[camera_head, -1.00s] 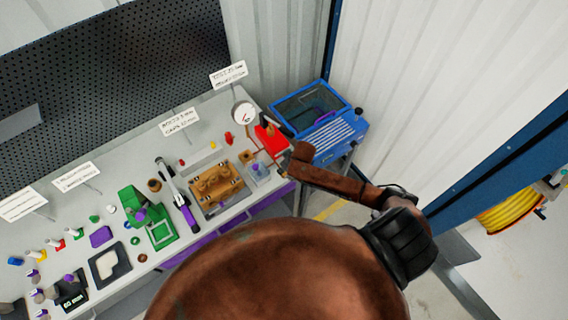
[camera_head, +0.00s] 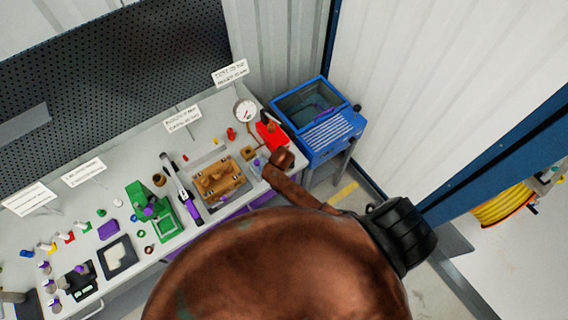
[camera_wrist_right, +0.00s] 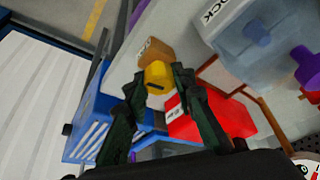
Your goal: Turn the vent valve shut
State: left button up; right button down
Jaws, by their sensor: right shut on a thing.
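In the right wrist view a yellow knob (camera_wrist_right: 157,76), which looks like the vent valve's handle, sits in front of a small orange-brown block (camera_wrist_right: 155,50). My right gripper (camera_wrist_right: 160,82) has its two dark fingers on either side of the knob and is shut on it. In the head view my rust-coloured arm hides the right gripper and the knob. A small brass-coloured block (camera_head: 248,153) shows on the bench there, left of my arm. How far the valve is turned cannot be told. My left gripper is in neither current view.
A red box (camera_wrist_right: 212,117) stands close beside the right fingers. A blue unit (camera_head: 318,115) stands beyond the bench's right end. A round gauge (camera_head: 245,110), a clear block with a purple knob (camera_head: 258,166) and a brown pump part (camera_head: 220,180) are near.

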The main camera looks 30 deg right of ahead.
jog(key=shift+m, duration=0.7)
jog(key=c, duration=1.6)
grip_release()
jog(key=shift+a+r, duration=0.1)
jog(key=shift+r, duration=0.15)
jog(key=v, duration=1.1)
jog(key=shift+a+r, duration=0.2)
jog(key=shift+r, duration=0.05)
